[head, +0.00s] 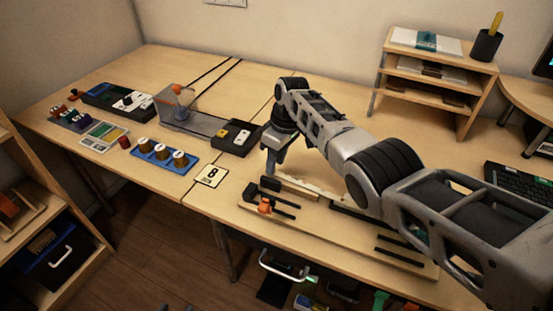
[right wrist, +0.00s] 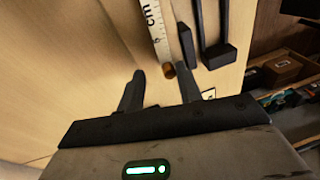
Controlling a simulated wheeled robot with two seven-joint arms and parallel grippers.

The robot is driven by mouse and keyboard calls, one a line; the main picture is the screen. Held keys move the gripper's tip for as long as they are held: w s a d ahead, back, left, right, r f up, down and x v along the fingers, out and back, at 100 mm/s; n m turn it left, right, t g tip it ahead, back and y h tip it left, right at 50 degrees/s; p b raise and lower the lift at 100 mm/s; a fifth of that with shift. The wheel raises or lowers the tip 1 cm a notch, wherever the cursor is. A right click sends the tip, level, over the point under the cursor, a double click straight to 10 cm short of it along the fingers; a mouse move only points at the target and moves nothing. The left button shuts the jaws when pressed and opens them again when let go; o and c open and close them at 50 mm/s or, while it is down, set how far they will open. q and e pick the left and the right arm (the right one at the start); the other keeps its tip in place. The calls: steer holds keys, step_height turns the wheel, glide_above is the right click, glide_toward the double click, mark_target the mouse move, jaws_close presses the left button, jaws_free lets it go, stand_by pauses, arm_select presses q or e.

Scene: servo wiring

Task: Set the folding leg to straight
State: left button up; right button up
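A long wooden board (head: 330,232) lies on the table at centre right, with black bars and an orange knob (head: 265,206) on it. I cannot tell for sure which part is the folding leg; my arm hides some of the board. A pale strip marked "cm" (right wrist: 154,27) shows in the right wrist view, with a small orange-brown peg (right wrist: 169,71) at its near end. My right gripper (head: 271,168) is at the board's far left end, fingers pointing down. In the right wrist view it is open (right wrist: 159,85), the peg between its fingertips, with gaps at the sides.
A card marked 8 (head: 212,175), a blue tray with several spools (head: 162,157) and a black box with switches (head: 238,138) stand left of the board. A wooden shelf unit (head: 440,75) stands at the back right.

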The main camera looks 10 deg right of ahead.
steer(key=shift+r, duration=0.15)
steer(key=shift+d+r, duration=0.1)
steer(key=shift+r, duration=0.25)
step_height(320, 180, up, 15)
steer(key=d+p, duration=0.1)
steer(key=d, duration=0.1)
steer(key=shift+d, duration=0.35)
steer(key=shift+f, duration=0.2)
